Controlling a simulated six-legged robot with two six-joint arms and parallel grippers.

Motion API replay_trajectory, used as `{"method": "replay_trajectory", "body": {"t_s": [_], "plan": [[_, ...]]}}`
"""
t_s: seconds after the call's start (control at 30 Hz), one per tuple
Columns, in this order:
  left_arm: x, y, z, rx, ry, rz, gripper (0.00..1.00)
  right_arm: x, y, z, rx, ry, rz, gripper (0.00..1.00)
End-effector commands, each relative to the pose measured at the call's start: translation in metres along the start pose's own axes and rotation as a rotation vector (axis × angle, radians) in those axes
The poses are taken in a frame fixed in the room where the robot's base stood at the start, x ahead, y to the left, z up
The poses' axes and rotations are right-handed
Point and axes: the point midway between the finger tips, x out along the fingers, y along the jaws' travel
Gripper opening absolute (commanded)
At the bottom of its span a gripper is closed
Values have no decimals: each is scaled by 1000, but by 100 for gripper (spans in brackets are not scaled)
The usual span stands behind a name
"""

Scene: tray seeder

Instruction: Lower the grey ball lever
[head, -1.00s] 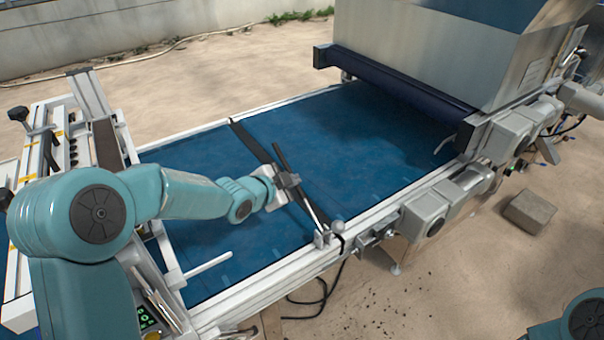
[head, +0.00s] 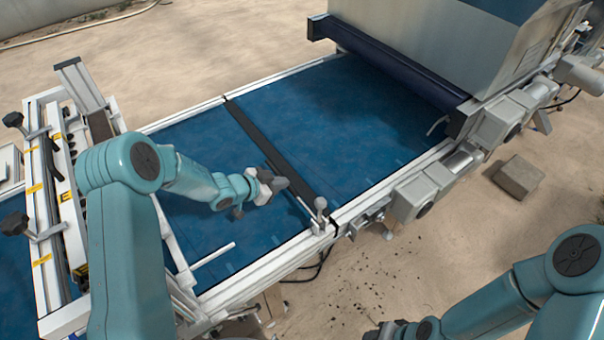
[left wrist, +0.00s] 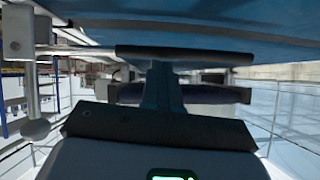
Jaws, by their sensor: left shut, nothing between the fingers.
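The grey ball lever shows as a small grey ball (head: 320,203) on a short stem, standing up from a bracket on the conveyor's near rail. It also shows in the left wrist view as a grey ball on a rod (left wrist: 36,130), at the left side. My left gripper (head: 280,183) is over the blue belt, a little left of the lever and apart from it. It is shut and empty. In the left wrist view its dark fingers (left wrist: 185,52) fill the middle. My right gripper (head: 384,330) is partly cut off at the bottom edge; its jaws cannot be made out.
The blue belt (head: 350,130) runs between pale rails, with a black bar (head: 262,140) across it. A metal hopper (head: 430,50) stands at the upper right. A frame with black knobs (head: 50,180) is at the left. A brown block (head: 518,177) lies on the ground.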

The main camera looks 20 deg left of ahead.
Motion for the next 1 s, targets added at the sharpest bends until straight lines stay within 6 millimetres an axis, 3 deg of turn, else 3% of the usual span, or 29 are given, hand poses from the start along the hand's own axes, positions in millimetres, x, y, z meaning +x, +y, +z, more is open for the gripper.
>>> {"method": "replay_trajectory", "body": {"t_s": [0.73,1.0], "plan": [[7,-4,5,-43,0,28,0,-6,-2,0,0,0,0,43],[2,-2,-13,-42,3,29,0,-14,-5,0,0,0,0,43]]}}
